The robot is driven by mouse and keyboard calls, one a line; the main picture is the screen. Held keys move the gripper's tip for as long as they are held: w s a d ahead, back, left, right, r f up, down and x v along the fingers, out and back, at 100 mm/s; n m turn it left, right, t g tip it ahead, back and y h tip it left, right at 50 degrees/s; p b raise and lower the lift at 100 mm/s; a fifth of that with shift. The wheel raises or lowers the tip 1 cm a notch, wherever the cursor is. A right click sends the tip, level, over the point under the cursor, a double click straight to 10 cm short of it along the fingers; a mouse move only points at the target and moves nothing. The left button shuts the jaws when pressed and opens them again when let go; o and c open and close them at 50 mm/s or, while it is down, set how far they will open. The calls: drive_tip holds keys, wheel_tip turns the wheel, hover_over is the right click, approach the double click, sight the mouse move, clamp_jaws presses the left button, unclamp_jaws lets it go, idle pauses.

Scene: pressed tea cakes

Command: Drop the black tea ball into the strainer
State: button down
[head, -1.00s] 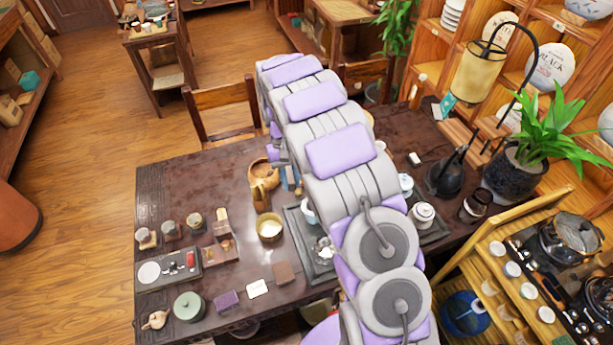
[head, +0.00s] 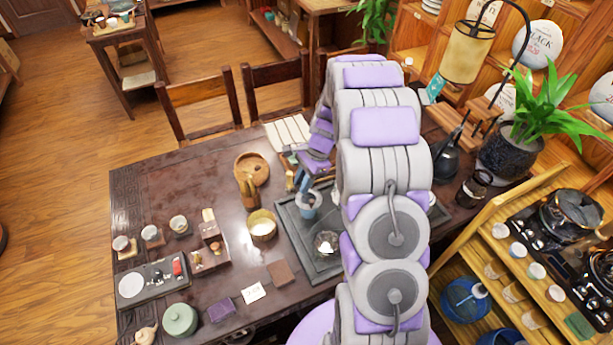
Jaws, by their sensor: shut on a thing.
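My gripper (head: 305,188), with narrow bluish fingers, points down at the left side of my arm. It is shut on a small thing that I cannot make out. Its tips are right above or at a pale blue-white cup (head: 308,209) on the dark tea tray (head: 298,236); I cannot tell if they touch. A clear glass vessel (head: 326,243) stands on the tray in front of the cup. I cannot tell the black tea ball or the strainer apart at this size. My arm hides the right part of the tray.
A wooden bowl (head: 252,168), a holder with upright tools (head: 249,192) and a pale yellow bowl (head: 262,226) stand left of the tray. A slatted pale mat (head: 288,131) lies behind. A dark kettle (head: 443,162) stands right of my arm. The table's left back is clear.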

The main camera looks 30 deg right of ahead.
sight(314, 196)
drive_tip(key=shift+m, duration=0.8)
drive_tip(key=d, duration=0.4)
drive_tip(key=shift+w+f, duration=0.1)
drive_tip(key=shift+f+b, duration=1.65)
drive_tip(key=shift+f, duration=1.3)
drive_tip(key=shift+a, duration=1.05)
drive_tip(key=c, duration=1.4)
unclamp_jaws()
drive_tip(key=o, duration=0.6)
drive_tip(key=shift+d, duration=0.85)
drive_tip(key=shift+c, duration=0.2)
drive_tip(key=o, duration=0.4)
drive_tip(key=shift+a, duration=0.7)
drive_tip(key=shift+d, duration=0.55)
drive_tip(key=shift+a, duration=0.1)
